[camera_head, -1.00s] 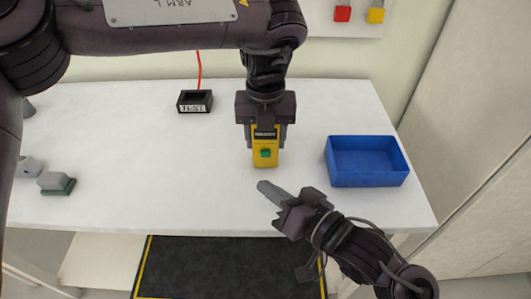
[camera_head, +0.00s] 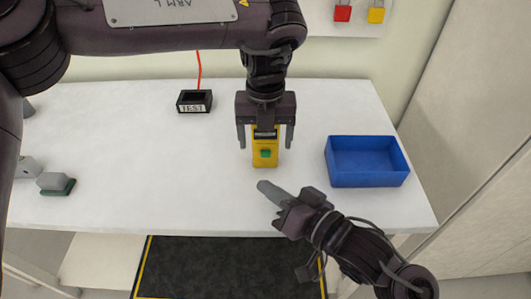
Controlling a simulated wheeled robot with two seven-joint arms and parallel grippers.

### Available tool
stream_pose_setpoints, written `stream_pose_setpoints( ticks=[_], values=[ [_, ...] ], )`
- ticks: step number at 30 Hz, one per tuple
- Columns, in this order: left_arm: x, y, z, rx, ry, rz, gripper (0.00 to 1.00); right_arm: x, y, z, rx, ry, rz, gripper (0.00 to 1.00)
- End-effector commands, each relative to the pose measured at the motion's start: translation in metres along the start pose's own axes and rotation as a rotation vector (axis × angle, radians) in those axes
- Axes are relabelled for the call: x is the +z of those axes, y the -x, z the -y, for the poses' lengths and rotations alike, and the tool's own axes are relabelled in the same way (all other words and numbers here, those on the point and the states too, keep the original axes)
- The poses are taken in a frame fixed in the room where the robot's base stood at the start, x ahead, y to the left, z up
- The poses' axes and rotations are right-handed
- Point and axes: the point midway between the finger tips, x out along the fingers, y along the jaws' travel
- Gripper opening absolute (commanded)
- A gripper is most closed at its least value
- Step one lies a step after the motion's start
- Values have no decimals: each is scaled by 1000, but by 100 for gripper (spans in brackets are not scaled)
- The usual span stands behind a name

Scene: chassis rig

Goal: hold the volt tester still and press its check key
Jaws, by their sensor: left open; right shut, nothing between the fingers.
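The volt tester (camera_head: 265,158) is a yellow handheld box with a dark display strip near its top. Its green check key (camera_head: 265,153) faces up toward the camera. My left gripper (camera_head: 265,145) is open above and around the tester's upper part, one finger on each side with gaps between. Its palm hides the tester's far end. My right gripper (camera_head: 268,191) is shut and empty, its tip pointing up-left, a little below the tester in the picture and apart from it.
A blue tray (camera_head: 368,181) stands on the white table (camera_head: 130,170) at the right. A black box labelled TEST (camera_head: 195,107) with a red cable sits at the back. Grey parts (camera_head: 55,182) lie at the left. The table's middle left is clear.

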Motion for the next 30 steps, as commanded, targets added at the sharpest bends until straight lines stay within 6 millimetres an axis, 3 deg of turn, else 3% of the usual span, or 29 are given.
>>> stream_pose_setpoints(
  ticks=[5, 18, 24, 30],
  values=[
    [1, 19, 0, -2, 1, 4, 76, 0, 0, 0, 0, 0, 0, 0],
    [0, 105, 0, 3, 0, 4, 76, 0, 0, 0, 0, 0, 0, 0],
    [0, 118, 0, 1, -1, 1, 76, 0, 0, 0, 0, 0, 0, 0],
    [0, 120, 0, 0, -1, 0, 76, 0, 0, 0, 0, 0, 0, 0]
  ],
)
